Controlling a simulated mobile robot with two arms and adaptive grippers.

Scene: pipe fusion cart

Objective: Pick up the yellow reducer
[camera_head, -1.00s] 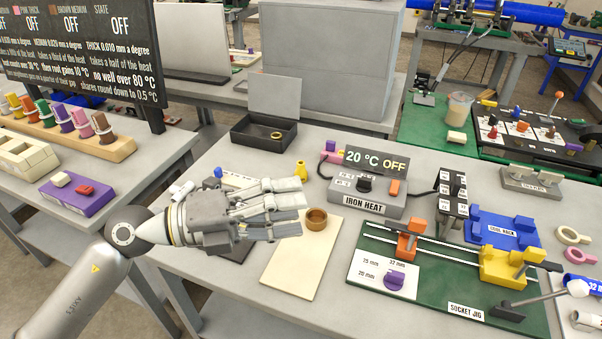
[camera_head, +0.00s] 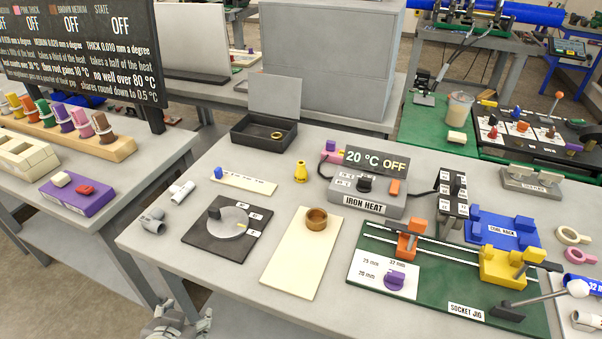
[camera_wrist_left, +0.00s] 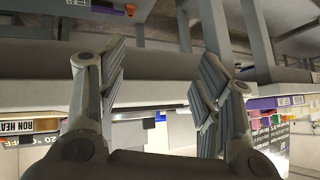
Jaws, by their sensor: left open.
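The yellow reducer (camera_head: 300,172) is a small yellow piece, narrower at the top. It stands upright on the grey table, behind the cream board and left of the iron heat box. My left gripper (camera_head: 180,324) shows only partly at the bottom edge of the head view, in front of the table's edge and well apart from the reducer. In the left wrist view, its fingers (camera_wrist_left: 160,85) are spread with nothing between them. My right gripper is not in view.
The iron heat box (camera_head: 345,202) reads 20 °C OFF. A brown ring (camera_head: 316,219) sits on the cream board (camera_head: 294,263). A dark dial plate (camera_head: 207,247), grey fittings (camera_head: 153,221) and a black open box (camera_head: 263,138) are nearby. The green socket jig (camera_head: 450,283) fills the right.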

